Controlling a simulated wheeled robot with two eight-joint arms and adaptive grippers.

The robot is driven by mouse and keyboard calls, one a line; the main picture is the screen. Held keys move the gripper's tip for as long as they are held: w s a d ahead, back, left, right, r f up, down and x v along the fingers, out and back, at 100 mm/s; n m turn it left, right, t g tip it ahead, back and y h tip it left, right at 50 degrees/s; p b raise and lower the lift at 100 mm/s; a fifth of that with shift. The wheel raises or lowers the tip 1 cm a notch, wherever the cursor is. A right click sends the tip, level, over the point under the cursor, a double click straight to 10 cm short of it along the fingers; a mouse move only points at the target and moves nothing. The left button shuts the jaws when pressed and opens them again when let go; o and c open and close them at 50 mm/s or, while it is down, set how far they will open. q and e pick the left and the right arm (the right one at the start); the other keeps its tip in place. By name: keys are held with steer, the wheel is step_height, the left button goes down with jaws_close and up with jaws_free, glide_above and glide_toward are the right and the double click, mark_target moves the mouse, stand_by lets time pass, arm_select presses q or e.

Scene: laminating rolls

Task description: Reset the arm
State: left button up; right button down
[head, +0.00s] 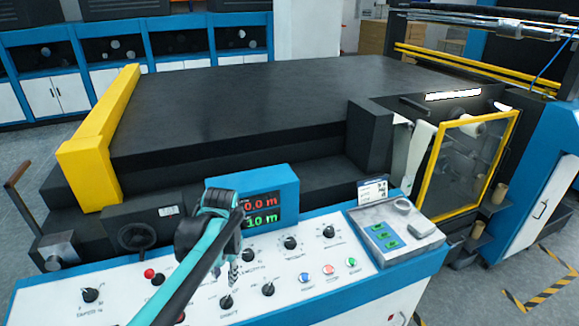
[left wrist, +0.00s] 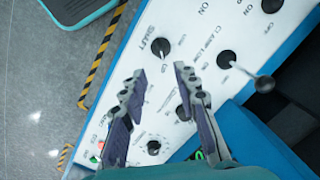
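My left arm (head: 190,270) reaches in from the bottom over the white control panel (head: 130,306). My left gripper (head: 232,278) points down above the panel, close to its black knobs. In the left wrist view the gripper (left wrist: 158,72) has its two fingers spread apart with nothing between them. A black knob (left wrist: 160,47) by the word SHAFT lies just beyond the fingertips. Another black knob (left wrist: 226,60), with ON and OFF marks, lies to the right. I cannot tell whether the fingers touch the panel. My right arm and gripper are in neither view.
A blue display (head: 283,180) with red and green digits stands behind the gripper. A grey tray (head: 412,248) with green items sits at the panel's right. The large black machine (head: 240,110) with a yellow bar (head: 100,135) fills the space behind.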

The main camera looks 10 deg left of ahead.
arm_select(q)
steer(key=s+d+f+n+t+h+b, duration=0.1)
steer(key=s+d+f+t+b, duration=0.3)
steer(key=s+d, duration=0.5)
steer(key=s+n+t, duration=0.1)
steer(key=t, duration=0.1)
steer(key=shift+s+f+n+t, duration=0.35)
steer(key=shift+n+t, duration=0.05)
